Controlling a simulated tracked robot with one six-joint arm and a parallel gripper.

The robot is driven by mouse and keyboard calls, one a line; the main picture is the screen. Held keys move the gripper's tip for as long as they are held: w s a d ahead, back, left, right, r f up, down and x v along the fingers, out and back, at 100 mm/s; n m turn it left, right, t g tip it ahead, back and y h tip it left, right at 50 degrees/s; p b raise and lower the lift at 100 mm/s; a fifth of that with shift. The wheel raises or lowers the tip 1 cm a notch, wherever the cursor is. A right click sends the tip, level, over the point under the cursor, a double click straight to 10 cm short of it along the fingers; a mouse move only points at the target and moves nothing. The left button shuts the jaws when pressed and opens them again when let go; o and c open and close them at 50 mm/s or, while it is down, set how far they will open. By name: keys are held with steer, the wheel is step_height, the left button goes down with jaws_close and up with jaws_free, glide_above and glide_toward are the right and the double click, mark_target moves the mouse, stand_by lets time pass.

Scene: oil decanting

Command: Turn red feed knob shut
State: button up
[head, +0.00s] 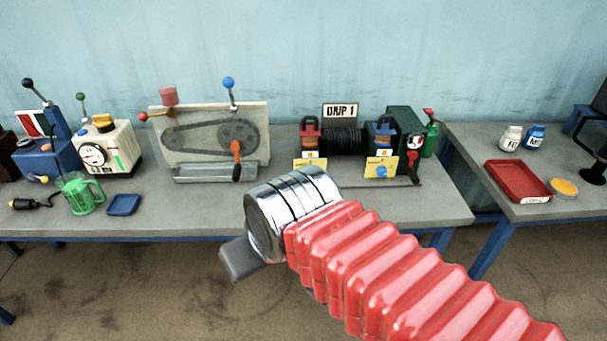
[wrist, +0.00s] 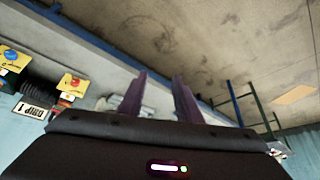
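The red feed knob (wrist: 76,82) sits on a yellow card at the left of the wrist view. A blue knob (head: 381,172) on the right yellow card also shows in the wrist view (wrist: 11,55). My gripper (wrist: 159,76) has two dark fingers apart with nothing between them. In the head view its grey end (head: 243,258) is in front of the bench edge, left of and apart from the cards.
A red-capped unit (head: 310,135) and a blue unit (head: 380,133) stand behind the cards, under a DRIP 1 sign (head: 341,110). A belt-drive panel (head: 195,110) stands left. A thin dark rod (head: 385,185) runs along the bench front. Floor before the bench is free.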

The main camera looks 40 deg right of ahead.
steer(key=shift+o, duration=0.4)
steer(key=shift+a, duration=0.25)
steer(key=o, duration=0.3)
steer(key=shift+w+d, duration=0.2)
steer(key=shift+w, duration=0.3)
steer(key=shift+o, duration=0.2)
steer(key=w+d+f+m+t+h, duration=0.1)
steer(key=w+d+f+m, duration=0.1)
steer(key=w+d, duration=0.3)
steer(key=w, duration=0.4)
steer(key=shift+f+t, duration=0.3)
steer(key=shift+t, duration=0.1)
steer(key=w+d+f+m+t+h, duration=0.1)
steer(key=w+d+f+m, duration=0.1)
steer(key=d, duration=0.6)
steer(key=w+d+f+m+t+h, duration=0.2)
steer(key=w+d+f, duration=0.3)
steer(key=d+f, duration=0.2)
steer(key=w+d+f+m+t+h, duration=0.1)
steer(key=w+d+f, duration=0.3)
steer(key=d, duration=0.6)
steer(key=shift+f+m+t+h, duration=0.15)
steer(key=shift+m+t+h, duration=0.25)
steer(key=shift+m+h, duration=0.25)
steer(key=shift+w, duration=0.15)
